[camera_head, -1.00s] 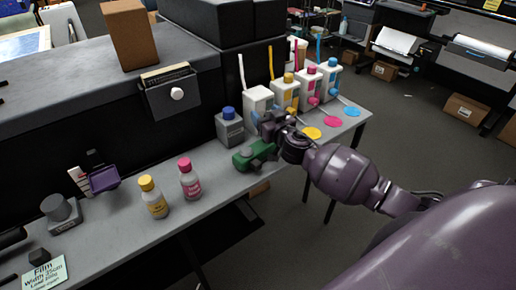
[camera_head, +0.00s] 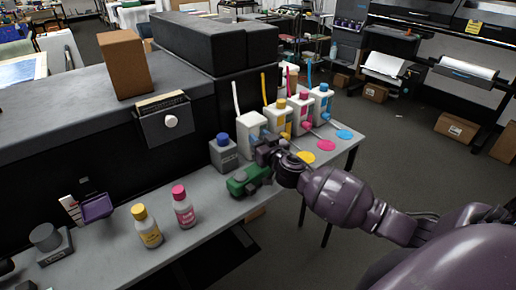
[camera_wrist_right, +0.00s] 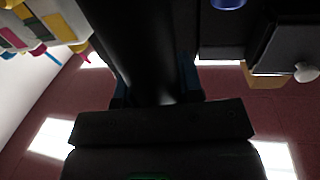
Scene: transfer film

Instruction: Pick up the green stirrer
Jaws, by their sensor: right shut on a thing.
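The green stirrer (camera_head: 247,181) is at the front edge of the grey table, in front of the grey bottle with a blue cap. My right gripper (camera_head: 268,155) is at its upper right side, shut on it; the fingers blend with dark parts there, so the exact grip is hard to see. In the right wrist view a dark shaft lies between the fingers of my right gripper (camera_wrist_right: 155,88). Whether the stirrer touches the table is not clear. My left gripper is not in view.
The grey bottle (camera_head: 224,156) stands close behind. Several white ink bottles (camera_head: 303,116) with coloured straws stand farther back, with yellow, pink and blue discs (camera_head: 325,145) before them. Yellow-capped (camera_head: 147,227) and pink-capped (camera_head: 183,207) bottles stand to the left. Open floor lies right.

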